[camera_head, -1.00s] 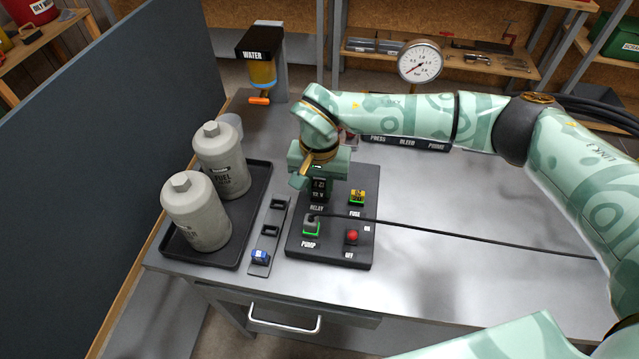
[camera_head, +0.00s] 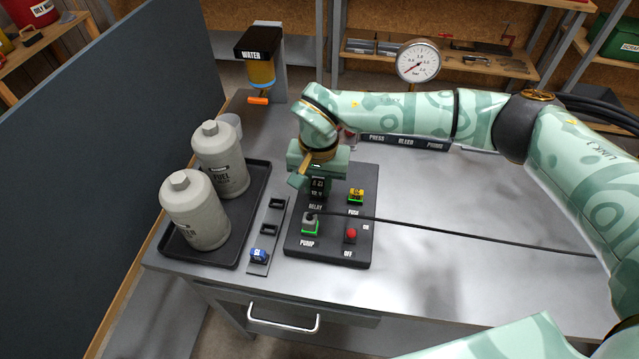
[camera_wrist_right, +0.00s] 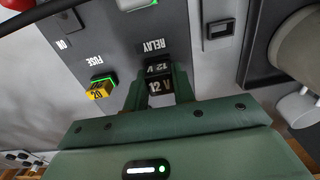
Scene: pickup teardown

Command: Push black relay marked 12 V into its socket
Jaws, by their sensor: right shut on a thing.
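The black relay (camera_head: 317,187) marked 12 V is at the RELAY place on the black panel (camera_head: 296,246). It also shows in the right wrist view (camera_wrist_right: 158,88). My right gripper (camera_head: 318,182) comes down from above and is shut on the relay, with one finger on each side in the right wrist view (camera_wrist_right: 158,92). The relay socket is hidden beneath the relay and fingers, so I cannot tell how deep the relay sits. No green rim shows around the relay. My left gripper is not in view.
A yellow fuse (camera_head: 356,195) and a grey pump plug (camera_head: 310,223) sit in green-lit sockets. The plug's black cable (camera_head: 450,232) crosses the table rightward. A red switch (camera_head: 350,234), a blue part (camera_head: 259,255) and two grey canisters (camera_head: 196,215) are near. The table's right side is clear.

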